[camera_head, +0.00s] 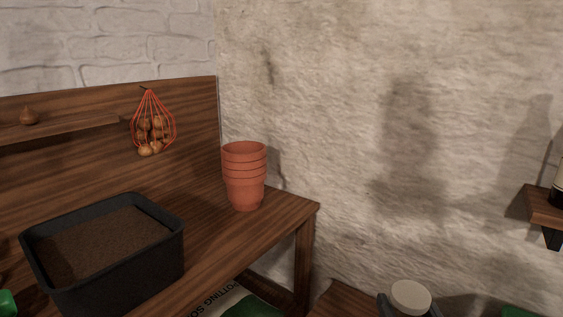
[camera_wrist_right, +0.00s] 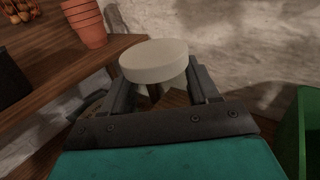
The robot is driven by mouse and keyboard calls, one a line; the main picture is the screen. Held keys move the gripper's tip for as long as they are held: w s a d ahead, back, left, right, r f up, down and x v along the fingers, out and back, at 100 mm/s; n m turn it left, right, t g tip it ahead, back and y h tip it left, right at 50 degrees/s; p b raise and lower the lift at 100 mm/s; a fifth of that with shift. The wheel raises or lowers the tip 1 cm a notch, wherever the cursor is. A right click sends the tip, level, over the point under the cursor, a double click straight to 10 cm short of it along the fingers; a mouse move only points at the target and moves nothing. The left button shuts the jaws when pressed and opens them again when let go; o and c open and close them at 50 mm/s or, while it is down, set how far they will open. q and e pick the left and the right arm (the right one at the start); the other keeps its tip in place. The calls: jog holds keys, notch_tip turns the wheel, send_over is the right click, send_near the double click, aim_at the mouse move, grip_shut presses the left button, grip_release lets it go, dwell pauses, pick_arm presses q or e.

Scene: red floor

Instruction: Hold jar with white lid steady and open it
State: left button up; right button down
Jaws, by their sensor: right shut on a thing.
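The round white lid (camera_head: 411,296) shows at the bottom edge of the head view, right of centre. In the right wrist view the lid (camera_wrist_right: 154,61) sits between the fingers of my right gripper (camera_wrist_right: 158,82), pale and slightly tilted. My right gripper (camera_head: 408,304) is shut on it, with dark finger parts on both sides. I cannot make out a jar body under the lid; only a small brownish patch shows below it between the fingers. My left gripper is in neither view.
A wooden bench (camera_head: 225,225) on the left carries a dark soil-filled tray (camera_head: 165,255) and stacked terracotta pots (camera_head: 244,175). A net of bulbs (camera_head: 152,122) hangs behind. A soil bag (camera_head: 235,303) lies under the bench. A green container (camera_wrist_right: 300,130) stands right of my right gripper.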

jog(key=r+p, duration=0.9)
jog(key=shift+s, duration=0.3)
jog(key=shift+r+p, duration=0.35)
jog(key=shift+p, duration=0.5)
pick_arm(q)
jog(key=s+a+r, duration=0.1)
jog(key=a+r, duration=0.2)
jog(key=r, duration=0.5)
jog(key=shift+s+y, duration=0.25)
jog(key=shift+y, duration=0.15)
pick_arm(e)
jog(key=shift+a, duration=0.1)
